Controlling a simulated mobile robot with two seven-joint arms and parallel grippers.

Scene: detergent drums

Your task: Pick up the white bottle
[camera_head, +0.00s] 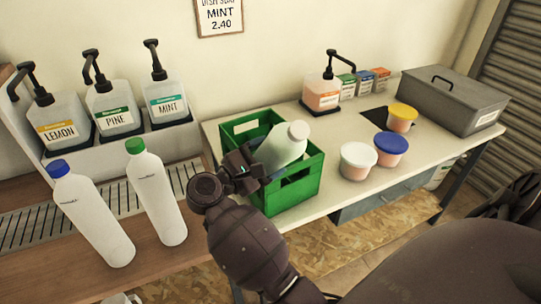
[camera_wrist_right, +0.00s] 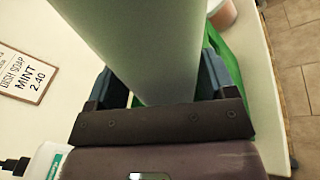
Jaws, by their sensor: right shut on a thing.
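The white bottle (camera_head: 281,148), with a pale cap, is tilted inside or just over the green crate (camera_head: 297,190); its lower part is hidden, so I cannot tell if it touches the crate floor. My right gripper (camera_head: 262,172) reaches to the crate's left side and is shut on the bottle. In the right wrist view the bottle (camera_wrist_right: 145,45) fills the space between the two blue fingers. Two other white bottles stand on the wooden counter at left, one with a blue cap (camera_head: 58,168) and one with a green cap (camera_head: 135,146). My left gripper is not in view.
Pump bottles LEMON (camera_head: 60,128), PINE (camera_head: 113,112) and MINT (camera_head: 168,103) stand on a ledge. Tubs with white (camera_head: 358,160), blue (camera_head: 390,148) and yellow (camera_head: 402,117) lids stand right of the crate. A grey box (camera_head: 445,100) and a pump bottle (camera_head: 321,94) are behind.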

